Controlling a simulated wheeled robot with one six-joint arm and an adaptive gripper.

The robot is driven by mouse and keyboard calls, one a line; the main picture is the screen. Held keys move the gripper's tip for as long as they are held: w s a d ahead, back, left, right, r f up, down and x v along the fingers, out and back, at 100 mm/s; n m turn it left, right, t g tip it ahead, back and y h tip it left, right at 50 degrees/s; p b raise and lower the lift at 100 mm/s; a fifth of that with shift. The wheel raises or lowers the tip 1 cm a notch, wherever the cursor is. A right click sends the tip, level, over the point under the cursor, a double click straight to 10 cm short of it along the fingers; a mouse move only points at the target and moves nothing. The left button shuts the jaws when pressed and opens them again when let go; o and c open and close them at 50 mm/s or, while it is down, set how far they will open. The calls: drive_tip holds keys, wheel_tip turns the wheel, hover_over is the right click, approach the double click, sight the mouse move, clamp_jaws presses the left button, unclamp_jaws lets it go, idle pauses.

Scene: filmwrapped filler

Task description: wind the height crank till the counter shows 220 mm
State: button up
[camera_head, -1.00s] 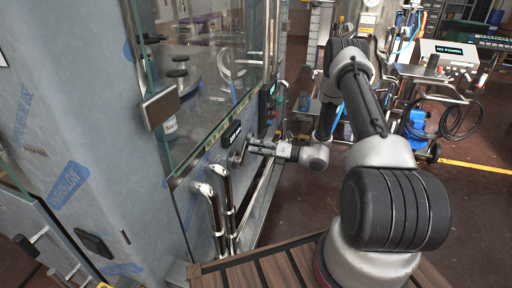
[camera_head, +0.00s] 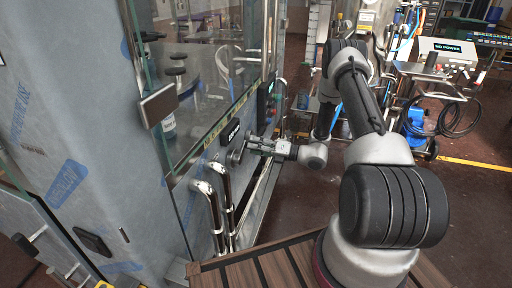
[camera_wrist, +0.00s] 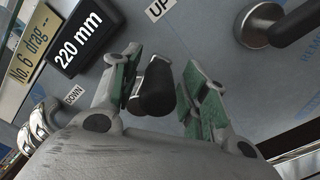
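The counter (camera_wrist: 80,38) is a black box on the grey machine panel and reads 220 mm in the wrist view. It shows small in the head view (camera_head: 233,133). The crank's dark rounded grip (camera_wrist: 157,92) stands between the two green-padded fingers of my gripper (camera_wrist: 163,80). The fingers are spread around the grip; a gap shows on the right side, and the left finger is very close to it. The crank's arm and hub are mostly hidden. In the head view my gripper (camera_head: 254,147) is at the panel just below the counter.
An UP label (camera_wrist: 160,8) and a DOWN label (camera_wrist: 74,95) flank the crank. A lever with a black handle (camera_wrist: 302,24) is at the upper right. Bent chrome pipes (camera_head: 222,185) stand below the panel. A glass guard (camera_head: 205,105) is above.

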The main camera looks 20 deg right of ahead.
drive_tip(key=v, duration=1.2)
idle(0.5)
